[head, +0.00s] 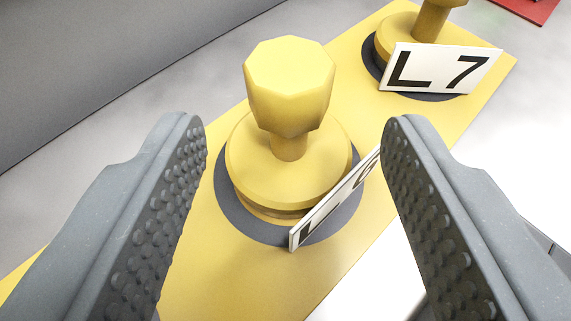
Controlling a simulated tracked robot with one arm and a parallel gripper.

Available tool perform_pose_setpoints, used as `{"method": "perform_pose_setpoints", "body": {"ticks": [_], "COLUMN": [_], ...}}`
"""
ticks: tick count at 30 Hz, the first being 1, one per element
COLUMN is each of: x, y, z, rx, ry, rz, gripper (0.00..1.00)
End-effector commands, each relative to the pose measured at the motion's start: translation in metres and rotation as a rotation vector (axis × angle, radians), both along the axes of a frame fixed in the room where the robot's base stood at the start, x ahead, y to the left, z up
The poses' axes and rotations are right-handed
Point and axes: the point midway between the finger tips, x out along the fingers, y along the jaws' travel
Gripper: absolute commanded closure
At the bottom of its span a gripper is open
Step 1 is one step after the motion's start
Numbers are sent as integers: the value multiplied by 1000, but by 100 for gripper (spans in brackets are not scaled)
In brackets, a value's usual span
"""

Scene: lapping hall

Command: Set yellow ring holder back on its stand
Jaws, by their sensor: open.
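A yellow ring holder (285,165) with a faceted knob stands upright on a dark round pad (232,204) on a yellow board. A thin brownish layer shows under its lower rim. A white label plate (338,203), partly hidden by my right finger and seen at a slant, leans by its front right; only an L and part of a digit show. My gripper (297,140) is open, with one studded grey finger on each side of the holder in the picture. Neither finger visibly touches it. A second yellow holder (400,30) stands behind, partly cut off by the top edge.
The yellow board (240,285) runs diagonally from lower left to upper right. A white plate marked L 7 (441,69) stands before the second holder. A grey wall or panel (90,60) is at upper left. A red object (528,8) shows at the top right.

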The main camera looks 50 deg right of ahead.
Motion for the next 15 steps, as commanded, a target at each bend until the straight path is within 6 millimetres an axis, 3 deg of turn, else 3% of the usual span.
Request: {"method": "perform_pose_setpoints", "body": {"ticks": [15], "x": [-1], "y": [17], "z": [11], "rx": [3], "ry": [-5], "rz": [9], "gripper": [49]}}
